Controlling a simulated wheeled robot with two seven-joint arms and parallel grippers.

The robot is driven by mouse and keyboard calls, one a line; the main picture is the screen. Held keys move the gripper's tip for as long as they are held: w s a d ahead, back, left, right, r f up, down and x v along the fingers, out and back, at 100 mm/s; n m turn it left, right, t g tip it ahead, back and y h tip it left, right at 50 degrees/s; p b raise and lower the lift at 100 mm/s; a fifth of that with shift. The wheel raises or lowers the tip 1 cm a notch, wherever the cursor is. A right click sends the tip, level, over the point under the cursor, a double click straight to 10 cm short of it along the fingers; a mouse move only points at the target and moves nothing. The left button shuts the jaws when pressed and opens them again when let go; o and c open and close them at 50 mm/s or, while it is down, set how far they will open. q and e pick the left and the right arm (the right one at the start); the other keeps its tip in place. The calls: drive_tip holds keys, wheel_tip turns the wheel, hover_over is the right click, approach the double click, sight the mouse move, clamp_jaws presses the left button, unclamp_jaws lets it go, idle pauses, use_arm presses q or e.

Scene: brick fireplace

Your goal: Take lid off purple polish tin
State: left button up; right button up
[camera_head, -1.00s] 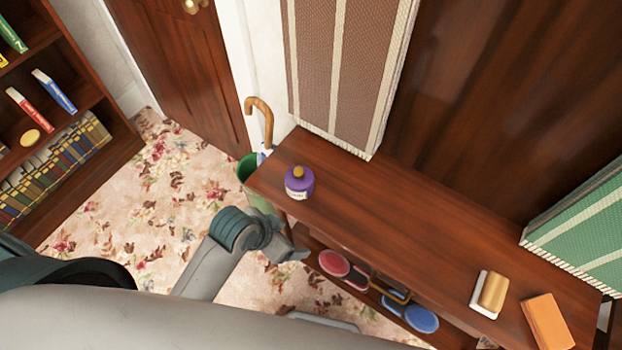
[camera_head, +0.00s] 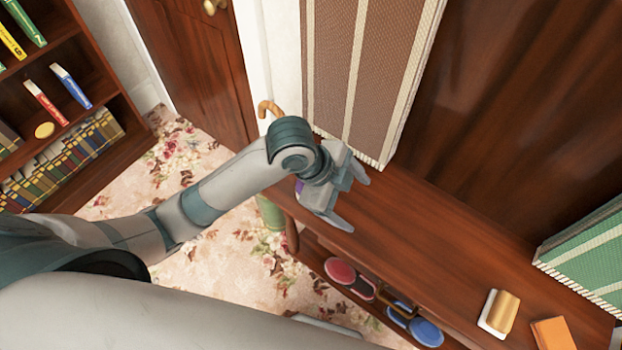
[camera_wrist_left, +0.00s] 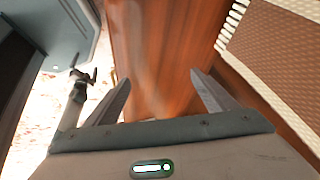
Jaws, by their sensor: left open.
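The purple polish tin (camera_head: 299,186) stands at the near left end of the wooden table. Only a sliver of purple shows in the head view, because my left wrist and gripper cover the rest; its lid is hidden. My left gripper (camera_head: 353,202) is open above the table, its fingers pointing right, with nothing seen between them. In the left wrist view, the open fingers (camera_wrist_left: 160,78) frame bare reddish wood, and no tin shows there. A dark pronged shape at the left of that view may be my right gripper, but it is too small to tell.
The wooden table (camera_head: 430,225) is clear in its middle. A wood-backed brush (camera_head: 505,309) and an orange block (camera_head: 553,334) lie at its right end. Brushes and round tins fill the shelf below. A cane (camera_head: 268,107) stands behind my wrist. A striped brown panel (camera_head: 365,70) hangs close behind.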

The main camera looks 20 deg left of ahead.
use_arm(q)
drive_tip(key=w+a+r+m+g+y, duration=0.2)
drive_tip(key=w+a+r+m+y, duration=0.3)
drive_tip(key=a+r+m, duration=0.5)
wheel_tip(320, 180, up, 2)
drive_tip(key=shift+w+a+r+m+y, duration=0.2)
drive_tip(key=shift+w+a+m+y, duration=0.15)
drive_tip(key=shift+w+a, duration=0.3)
use_arm(e)
drive_tip(key=shift+s+d, duration=0.3)
drive_tip(key=shift+d, duration=0.05)
use_arm(q)
drive_tip(key=shift+f, duration=0.1)
wheel_tip(320, 180, down, 11)
drive_tip(key=shift+s+r+p, duration=0.1)
drive_tip(key=shift+r+p, duration=0.05)
drive_tip(key=shift+p, duration=1.1)
drive_tip(key=shift+d+f, duration=0.1)
drive_tip(key=shift+f, duration=0.6)
use_arm(e)
drive_tip(key=s, duration=0.1)
drive_tip(key=s+d+r, duration=0.1)
drive_tip(key=s+r+g, duration=0.1)
drive_tip(key=shift+d, duration=0.3)
